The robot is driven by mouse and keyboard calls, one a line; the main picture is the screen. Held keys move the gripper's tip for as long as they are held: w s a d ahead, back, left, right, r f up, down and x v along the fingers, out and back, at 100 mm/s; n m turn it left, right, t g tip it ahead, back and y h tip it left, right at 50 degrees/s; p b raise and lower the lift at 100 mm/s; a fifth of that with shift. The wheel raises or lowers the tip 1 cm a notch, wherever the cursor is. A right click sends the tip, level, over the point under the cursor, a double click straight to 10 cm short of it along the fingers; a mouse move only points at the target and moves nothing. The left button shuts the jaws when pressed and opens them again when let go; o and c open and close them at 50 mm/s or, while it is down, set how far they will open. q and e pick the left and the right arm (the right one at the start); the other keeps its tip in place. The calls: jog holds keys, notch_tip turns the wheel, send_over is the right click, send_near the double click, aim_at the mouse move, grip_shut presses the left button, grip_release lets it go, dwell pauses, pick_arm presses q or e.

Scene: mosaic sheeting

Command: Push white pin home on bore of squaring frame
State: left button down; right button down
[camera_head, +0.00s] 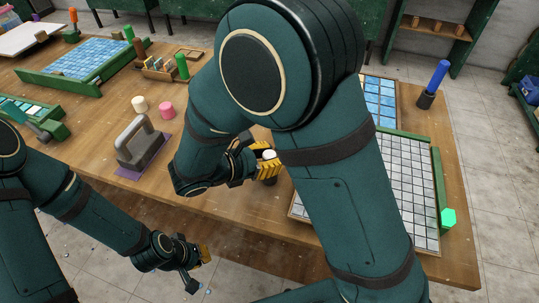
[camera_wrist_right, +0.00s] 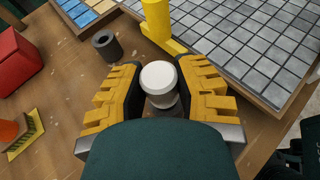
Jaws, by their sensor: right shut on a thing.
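My right gripper (camera_head: 262,166) is shut on the white pin (camera_wrist_right: 159,76), whose pale rounded top shows between the yellow-padded fingers (camera_wrist_right: 158,92). A dark grey round part shows directly below the pin; how deep the pin sits in it, I cannot tell. In the head view the white pin (camera_head: 269,154) shows as a small pale top at the fingers. My left gripper (camera_head: 196,268) is open and empty past the table's front edge.
A dark hollow ring (camera_wrist_right: 106,44) and a yellow upright piece (camera_wrist_right: 157,22) stand near the right gripper. A grey handled tool (camera_head: 139,144) stands on a purple mat. A blue cylinder (camera_head: 438,75) and green block (camera_head: 447,218) are at right.

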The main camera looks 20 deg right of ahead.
jog(key=shift+f+b, duration=0.55)
jog(key=shift+f, duration=0.4)
jog(key=c, duration=0.7)
grip_release()
jog(key=v, duration=1.2)
